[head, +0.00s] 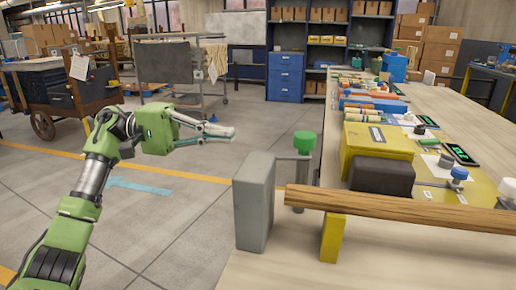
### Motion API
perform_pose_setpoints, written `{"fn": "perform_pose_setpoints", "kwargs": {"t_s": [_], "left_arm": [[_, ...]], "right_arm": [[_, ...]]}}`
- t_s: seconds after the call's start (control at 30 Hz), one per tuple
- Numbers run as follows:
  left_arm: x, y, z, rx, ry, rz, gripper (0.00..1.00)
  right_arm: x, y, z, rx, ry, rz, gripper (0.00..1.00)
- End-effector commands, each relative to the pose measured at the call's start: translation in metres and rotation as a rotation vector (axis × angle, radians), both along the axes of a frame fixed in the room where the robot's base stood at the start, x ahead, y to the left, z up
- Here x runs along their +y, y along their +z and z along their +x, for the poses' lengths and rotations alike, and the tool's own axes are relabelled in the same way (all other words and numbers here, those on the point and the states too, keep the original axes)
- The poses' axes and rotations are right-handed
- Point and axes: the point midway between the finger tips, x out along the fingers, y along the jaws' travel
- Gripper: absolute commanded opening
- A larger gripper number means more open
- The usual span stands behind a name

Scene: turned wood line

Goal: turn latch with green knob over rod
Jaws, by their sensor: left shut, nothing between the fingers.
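A yellow support (333,238) stands under the rod. My left gripper (234,135) is shut and empty, held in the air to the left of the knob and apart from it. My right gripper does not show.
A yellow box (377,142) and a dark block (381,176) sit behind the rod on the long bench (461,108). Several tools and parts lie farther along it. A cart (60,95) and a blue cabinet (286,77) stand behind. The floor around my left arm is clear.

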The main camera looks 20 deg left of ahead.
Motion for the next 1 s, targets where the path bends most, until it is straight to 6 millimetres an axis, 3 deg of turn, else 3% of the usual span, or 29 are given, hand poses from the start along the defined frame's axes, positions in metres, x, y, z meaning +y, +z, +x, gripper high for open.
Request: {"fn": "perform_pose_setpoints", "kwargs": {"t_s": [0.33,0.6,1.0], "left_arm": [[-0.078,0.000,0.001,0.001,-0.004,-0.001,0.00],[-0.082,-0.002,-0.029,0.003,0.001,0.000,0.00],[-0.084,0.000,-0.037,0.004,0.001,-0.002,0.00]], "right_arm": [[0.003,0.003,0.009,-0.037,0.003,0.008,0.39],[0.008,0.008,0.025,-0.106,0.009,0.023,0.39],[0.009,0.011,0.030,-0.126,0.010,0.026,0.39]]}}
